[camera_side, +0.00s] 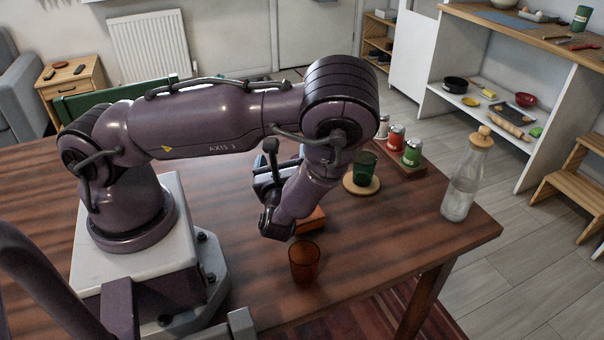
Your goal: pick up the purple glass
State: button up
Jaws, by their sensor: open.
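I see no purple glass in this view; it may be hidden behind my arm. An amber-orange glass (306,262) stands upright near the front edge of the table. A dark green glass (364,168) stands upright on a round wooden coaster (361,188) to the right of my arm. My gripper (266,178) is partly hidden by my wrist, above the table and to the left of the green glass. It is open, and I see nothing held in it. It is apart from both visible glasses.
An orange-brown block (312,220) lies behind the amber glass, partly covered by my wrist. Red and green shakers (396,139) stand in a wooden tray (405,167). A corked glass bottle (463,180) stands near the right edge. The table (390,235) is clear between bottle and amber glass.

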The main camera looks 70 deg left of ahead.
jog(key=f+m+t+h, duration=0.1)
jog(key=f+m+t, duration=0.1)
jog(key=f+m+t+h, duration=0.2)
jog(key=m, duration=0.1)
jog(key=f+m+t+h, duration=0.1)
jog(key=f+m, duration=0.1)
jog(key=m, duration=0.1)
jog(key=shift+w+t+h, duration=0.3)
jog(key=shift+w+t, duration=0.05)
jog(key=shift+t, duration=0.05)
jog(key=shift+w+f, duration=0.1)
jog(key=shift+f, duration=0.1)
jog(key=x, duration=0.7)
jog(key=shift+w, duration=0.15)
jog(key=c, duration=1)
jog(key=shift+c, duration=0.2)
jog(key=shift+r, duration=0.15)
